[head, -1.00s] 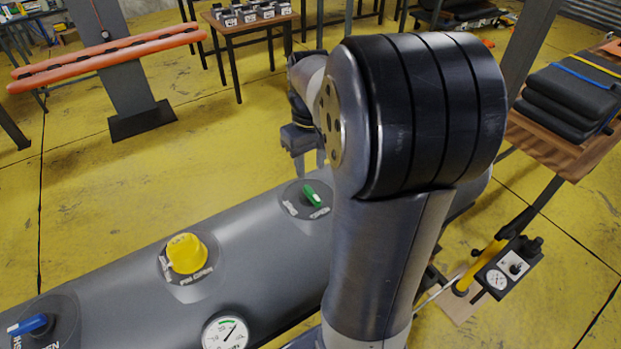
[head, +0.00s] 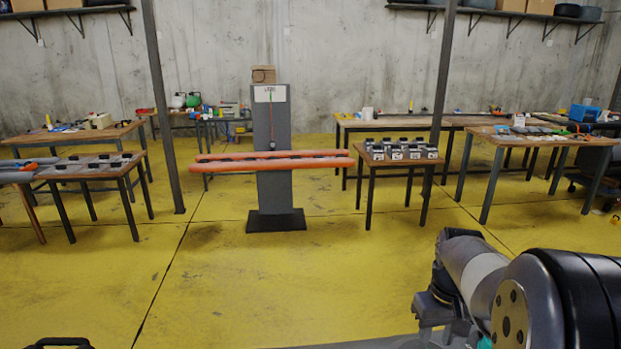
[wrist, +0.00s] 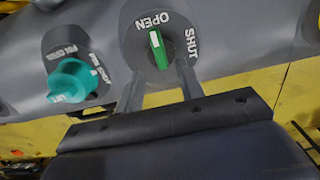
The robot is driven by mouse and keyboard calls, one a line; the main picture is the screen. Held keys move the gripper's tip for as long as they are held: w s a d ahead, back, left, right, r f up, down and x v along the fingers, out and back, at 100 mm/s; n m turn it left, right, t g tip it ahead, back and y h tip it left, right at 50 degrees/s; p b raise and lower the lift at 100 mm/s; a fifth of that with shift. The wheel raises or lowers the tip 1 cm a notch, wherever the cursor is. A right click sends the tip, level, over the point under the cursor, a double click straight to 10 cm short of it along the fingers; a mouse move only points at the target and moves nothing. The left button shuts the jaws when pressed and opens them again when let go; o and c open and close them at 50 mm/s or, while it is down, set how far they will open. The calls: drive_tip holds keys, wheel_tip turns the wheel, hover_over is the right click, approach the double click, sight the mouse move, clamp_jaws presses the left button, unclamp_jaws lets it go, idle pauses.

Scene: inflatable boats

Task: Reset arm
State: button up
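My arm reaches in at the lower right of the head view, with my gripper (head: 432,308) low beside it; its fingertips cannot be made out there. In the wrist view my gripper (wrist: 158,77) has its two fingers spread apart with nothing between them. Just beyond the fingertips is a green valve handle (wrist: 158,50) on a dark round plate marked OPEN and SHUT. The handle points roughly at OPEN. Whether a finger touches the plate I cannot tell.
A teal knob (wrist: 74,80) sits left of the green handle on the grey tube (wrist: 100,25). Ahead, an orange tube rack (head: 270,160) stands on a grey post. A table with several small devices (head: 400,165) is right of it. Yellow floor (head: 200,290) is clear in front.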

wheel_tip(320, 180, down, 6)
drive_tip(key=shift+r, duration=0.1)
drive_tip(key=shift+m, duration=0.3)
idle(0.3)
wheel_tip(320, 180, up, 11)
wheel_tip(320, 180, down, 11)
drive_tip(key=shift+f, duration=0.15)
drive_tip(key=shift+a+m, duration=0.1)
drive_tip(key=shift+m, duration=0.9)
drive_tip(key=m+p, duration=0.1)
drive_tip(key=m, duration=0.3)
drive_tip(key=shift+w+a+m, duration=0.1)
drive_tip(key=shift+m, duration=0.2)
